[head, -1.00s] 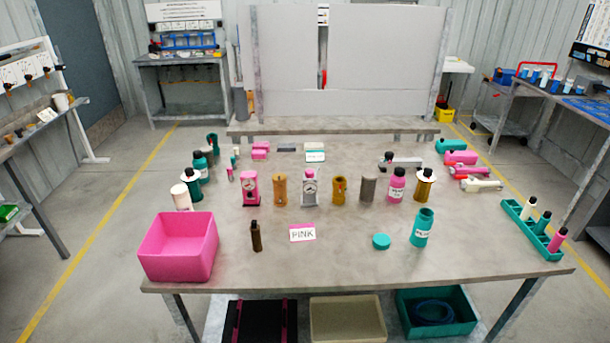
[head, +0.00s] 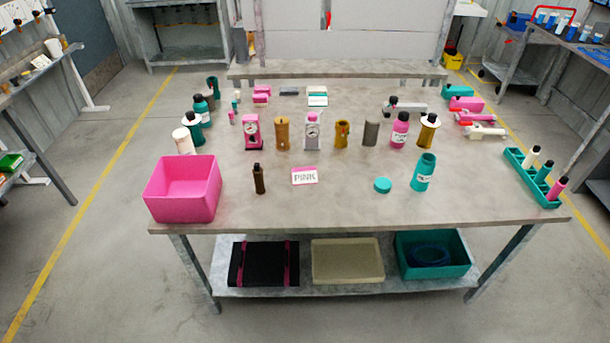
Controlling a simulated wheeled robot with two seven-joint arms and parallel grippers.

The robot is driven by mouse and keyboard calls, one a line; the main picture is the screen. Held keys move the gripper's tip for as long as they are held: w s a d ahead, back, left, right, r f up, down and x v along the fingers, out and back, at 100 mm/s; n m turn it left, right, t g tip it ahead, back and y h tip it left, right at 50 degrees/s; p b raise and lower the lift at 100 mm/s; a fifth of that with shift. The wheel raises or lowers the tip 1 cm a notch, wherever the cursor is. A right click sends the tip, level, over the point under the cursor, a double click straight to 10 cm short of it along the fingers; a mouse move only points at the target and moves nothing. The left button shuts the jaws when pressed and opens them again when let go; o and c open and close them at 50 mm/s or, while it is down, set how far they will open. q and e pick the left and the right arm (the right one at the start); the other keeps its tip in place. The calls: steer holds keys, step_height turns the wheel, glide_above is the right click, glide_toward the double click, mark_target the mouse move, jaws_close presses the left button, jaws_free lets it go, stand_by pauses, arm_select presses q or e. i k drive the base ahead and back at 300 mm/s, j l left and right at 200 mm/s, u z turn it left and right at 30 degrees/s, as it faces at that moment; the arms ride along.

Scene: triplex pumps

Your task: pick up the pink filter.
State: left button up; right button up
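No item on the table is clearly marked as a pink filter, and I cannot tell which one it is. Pink items include an upright pink piece with a round dial (head: 252,133) and a pink bottle with a dark cap (head: 399,131), both in the middle row. Small pink blocks (head: 261,94) lie at the back, a small pink piece (head: 231,118) stands at back left, and a pink fitting (head: 466,104) lies at back right. A card reading PINK (head: 304,175) lies near the front. Neither of my grippers is in view.
An open pink bin (head: 183,189) stands on the table's (head: 330,208) front left corner. A brown bottle (head: 259,179), teal bottle (head: 423,172) and teal lid (head: 383,185) are near the front. A teal rack (head: 532,178) is at the right edge. The front middle is mostly bare.

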mark_target(560, 184)
steer(key=z, duration=1.55)
